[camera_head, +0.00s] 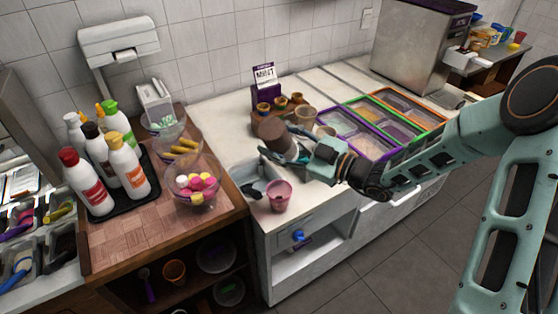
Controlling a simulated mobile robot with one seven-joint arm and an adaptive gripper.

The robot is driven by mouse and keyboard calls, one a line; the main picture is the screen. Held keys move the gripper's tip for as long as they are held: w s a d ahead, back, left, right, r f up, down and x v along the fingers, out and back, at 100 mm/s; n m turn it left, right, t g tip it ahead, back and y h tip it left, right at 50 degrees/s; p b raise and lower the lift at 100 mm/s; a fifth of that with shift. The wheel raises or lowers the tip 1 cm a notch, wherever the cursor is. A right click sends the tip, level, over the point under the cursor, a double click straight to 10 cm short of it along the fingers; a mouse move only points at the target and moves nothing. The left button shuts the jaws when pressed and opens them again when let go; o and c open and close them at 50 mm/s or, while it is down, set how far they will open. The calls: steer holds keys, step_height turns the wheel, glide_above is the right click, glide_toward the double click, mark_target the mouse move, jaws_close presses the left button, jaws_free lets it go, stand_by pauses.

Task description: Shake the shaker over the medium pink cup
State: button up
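A pink cup (279,196) stands upright on the white counter near its front edge. A brown shaker (275,134) is tilted in the grip of my gripper (284,150), behind and a little above the cup in the picture. The fingers are around the shaker and partly hide it. The shaker is apart from the cup in the picture; its exact height above the counter is hard to tell. The cup's contents cannot be made out.
Topping trays (348,141) lie to the right. Glass bowls (193,187) and sauce bottles (128,165) occupy the wooden counter at left. A dark sink-like recess (249,190) is beside the cup.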

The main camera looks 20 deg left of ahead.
step_height(320, 180, down, 7)
steer(key=shift+w+r+b, duration=0.1)
steer(key=shift+r+b, duration=0.05)
steer(key=shift+b, duration=0.65)
steer(key=shift+r, duration=0.1)
steer(key=shift+r, duration=0.1)
steer(key=shift+r+p, duration=1.4)
steer(key=shift+r, duration=2.55)
steer(key=shift+f, duration=0.1)
step_height(320, 180, down, 8)
steer(key=b, duration=0.2)
steer(key=shift+b, duration=0.35)
